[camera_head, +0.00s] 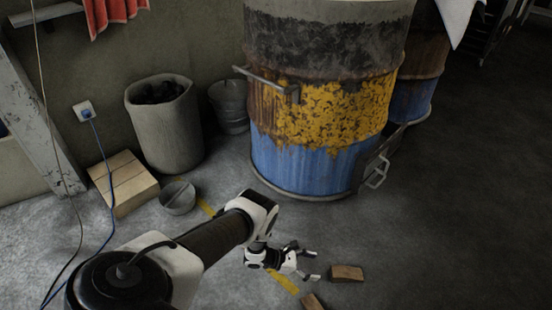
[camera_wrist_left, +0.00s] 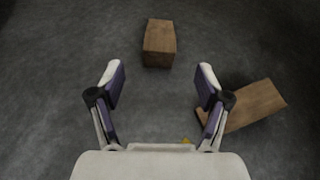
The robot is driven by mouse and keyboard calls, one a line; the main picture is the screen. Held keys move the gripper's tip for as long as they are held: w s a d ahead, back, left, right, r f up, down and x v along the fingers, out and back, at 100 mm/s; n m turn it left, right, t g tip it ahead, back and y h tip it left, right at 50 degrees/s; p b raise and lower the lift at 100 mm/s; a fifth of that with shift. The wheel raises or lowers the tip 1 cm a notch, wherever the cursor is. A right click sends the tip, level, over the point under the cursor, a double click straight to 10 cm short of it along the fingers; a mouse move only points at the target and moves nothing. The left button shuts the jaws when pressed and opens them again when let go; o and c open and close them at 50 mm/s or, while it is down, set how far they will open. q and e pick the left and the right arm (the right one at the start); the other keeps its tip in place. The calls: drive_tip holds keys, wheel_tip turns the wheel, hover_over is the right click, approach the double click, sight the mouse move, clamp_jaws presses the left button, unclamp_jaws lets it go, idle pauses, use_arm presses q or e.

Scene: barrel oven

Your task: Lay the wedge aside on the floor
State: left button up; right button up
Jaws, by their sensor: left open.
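Two brown wooden pieces lie on the grey floor; I cannot tell for sure which is the wedge. One piece (camera_head: 347,273) is just ahead of my left gripper, and it shows at the top middle of the left wrist view (camera_wrist_left: 160,46). The other piece (camera_head: 313,302) is cut by the bottom edge of the head view; in the left wrist view (camera_wrist_left: 256,104) it lies at the right, partly behind a finger. My left gripper (camera_head: 315,265) is open and empty; both fingers show in the left wrist view (camera_wrist_left: 160,75). My right gripper is out of view.
A large barrel oven (camera_head: 320,110) with a handle and a low hatch stands behind. A grey bin (camera_head: 172,130), a small bucket (camera_head: 177,198) and a wooden box (camera_head: 124,184) stand at the left. The floor on the right (camera_head: 460,220) is clear.

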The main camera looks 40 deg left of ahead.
use_arm(q)
drive_tip(key=n, duration=0.3)
drive_tip(key=shift+w+d+r+y, duration=0.15)
drive_tip(key=shift+d+r+y, duration=0.15)
drive_tip(key=shift+d, duration=0.1)
drive_tip(key=s+r+m+g+y, duration=0.4)
drive_tip(key=s+r+m, duration=0.4)
drive_tip(key=s+m, duration=0.5)
drive_tip(key=s+d+r+m+g+y, duration=0.1)
drive_tip(key=s+r+m+g+y, duration=0.4)
drive_tip(key=s+m, duration=0.8)
wheel_tip(320, 180, up, 3)
drive_tip(key=m, duration=0.4)
drive_tip(key=shift+s+d+r, duration=0.15)
drive_tip(key=shift+s+d, duration=0.1)
drive_tip(key=shift+s, duration=0.1)
drive_tip(key=shift+s+a, duration=0.1)
